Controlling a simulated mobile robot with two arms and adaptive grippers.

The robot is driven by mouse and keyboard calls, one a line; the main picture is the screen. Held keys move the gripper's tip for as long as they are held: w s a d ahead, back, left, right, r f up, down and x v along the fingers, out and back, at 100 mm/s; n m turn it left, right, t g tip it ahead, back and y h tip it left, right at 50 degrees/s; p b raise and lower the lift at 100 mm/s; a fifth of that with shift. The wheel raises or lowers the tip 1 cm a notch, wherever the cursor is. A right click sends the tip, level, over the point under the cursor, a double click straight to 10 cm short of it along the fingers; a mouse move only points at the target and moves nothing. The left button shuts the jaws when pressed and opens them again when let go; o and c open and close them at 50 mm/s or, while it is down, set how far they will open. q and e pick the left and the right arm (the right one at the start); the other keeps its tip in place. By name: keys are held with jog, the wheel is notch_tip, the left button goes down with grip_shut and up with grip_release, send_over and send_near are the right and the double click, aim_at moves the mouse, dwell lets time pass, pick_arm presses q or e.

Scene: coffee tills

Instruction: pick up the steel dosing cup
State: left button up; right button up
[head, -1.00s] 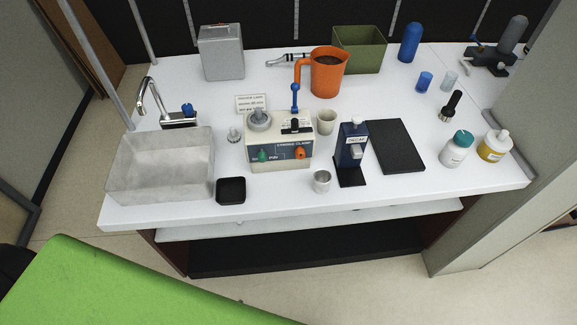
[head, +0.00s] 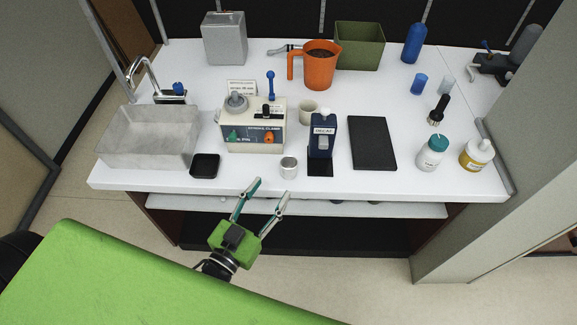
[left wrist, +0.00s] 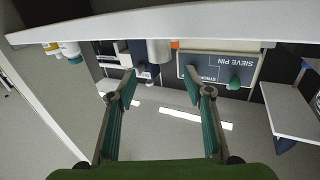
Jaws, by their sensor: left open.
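The steel dosing cup (head: 289,168) stands upright near the front edge of the white counter (head: 250,184), in front of the beige machine (head: 240,143) and left of the blue DECAF dispenser (head: 321,135). In the left wrist view the cup (left wrist: 158,51) is at the top, roughly in line with the space between my fingers. My left gripper (head: 270,190) is open and empty, in front of the counter edge, apart from the cup. Its spread fingers also show in the left wrist view (left wrist: 160,90). My right gripper is not in view.
A black square tray (head: 204,166) lies left of the cup, beside the grey sink basin (head: 150,138). A black mat (head: 372,143) lies right of the dispenser. An orange jug (head: 320,66) stands behind. A shelf (head: 400,208) sits below the counter.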

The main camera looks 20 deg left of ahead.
aim_at(285, 170)
pick_arm(q)
jog(key=w, duration=0.2)
jog(key=shift+w+d, duration=0.3)
jog(key=shift+w, duration=0.55)
jog(key=w, duration=0.1)
jog(key=w+p, duration=0.1)
jog(key=w, duration=0.1)
jog(key=w+d, duration=0.1)
jog(key=w, duration=0.1)
jog(key=shift+f+p, duration=0.1)
jog(key=shift+p, duration=0.2)
jog(key=c, duration=1)
jog(key=shift+c, duration=0.5)
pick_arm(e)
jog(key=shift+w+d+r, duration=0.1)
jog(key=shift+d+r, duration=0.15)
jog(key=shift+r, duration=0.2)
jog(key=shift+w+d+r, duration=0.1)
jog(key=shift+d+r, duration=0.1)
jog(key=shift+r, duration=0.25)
